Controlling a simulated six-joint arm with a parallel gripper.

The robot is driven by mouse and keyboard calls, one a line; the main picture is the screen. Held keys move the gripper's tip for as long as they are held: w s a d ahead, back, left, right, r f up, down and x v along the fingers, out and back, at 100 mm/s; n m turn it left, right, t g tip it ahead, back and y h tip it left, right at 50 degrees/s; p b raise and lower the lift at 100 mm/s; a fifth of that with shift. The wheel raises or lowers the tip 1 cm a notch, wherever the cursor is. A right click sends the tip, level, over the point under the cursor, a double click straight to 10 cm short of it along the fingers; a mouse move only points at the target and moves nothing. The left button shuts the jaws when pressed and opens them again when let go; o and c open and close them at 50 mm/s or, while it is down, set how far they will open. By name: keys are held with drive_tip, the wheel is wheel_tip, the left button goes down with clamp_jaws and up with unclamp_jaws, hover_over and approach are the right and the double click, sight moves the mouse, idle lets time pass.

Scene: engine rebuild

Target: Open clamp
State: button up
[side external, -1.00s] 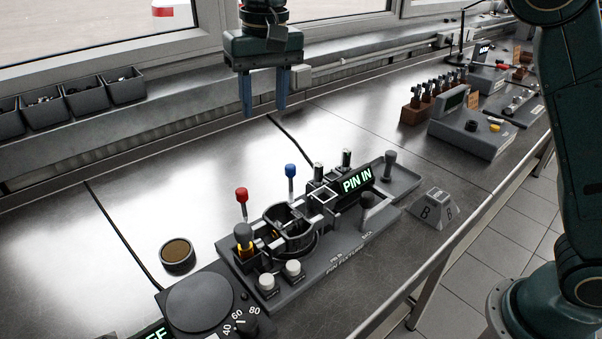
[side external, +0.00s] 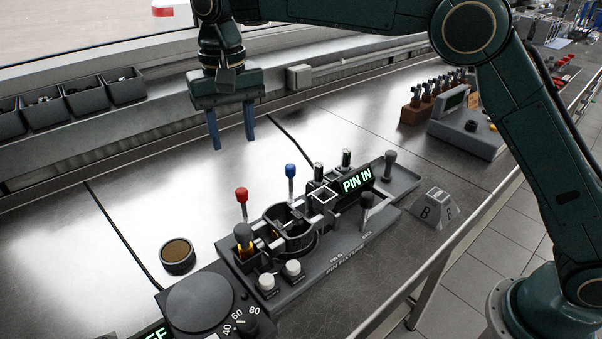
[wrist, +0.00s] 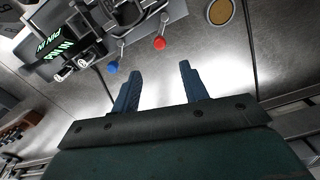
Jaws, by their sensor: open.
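The pin fixture (side external: 335,262) sits on the bench, with a lit "PIN IN" display (side external: 357,180). A lever with a red knob (side external: 241,194) and a lever with a blue knob (side external: 291,171) stand upright at its back edge. I cannot tell which part is the clamp. My gripper (side external: 232,145) is open and empty, above the bench behind and to the left of the levers. In the wrist view, the blue knob (wrist: 113,67) and red knob (wrist: 159,43) lie beyond my gripper's fingers (wrist: 160,82), apart from them.
A round brown-topped puck (side external: 177,254) lies left of the fixture, and a dial unit (side external: 197,303) stands in front. A grey block marked B (side external: 434,208) is to the right. Bins (side external: 84,97) line the back ledge. The bench behind the levers is clear.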

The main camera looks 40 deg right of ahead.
sight(241, 190)
wheel_tip(241, 190, down, 12)
drive_tip(key=shift+f, duration=0.2)
idle(0.4)
drive_tip(key=shift+c, duration=0.2)
clamp_jaws()
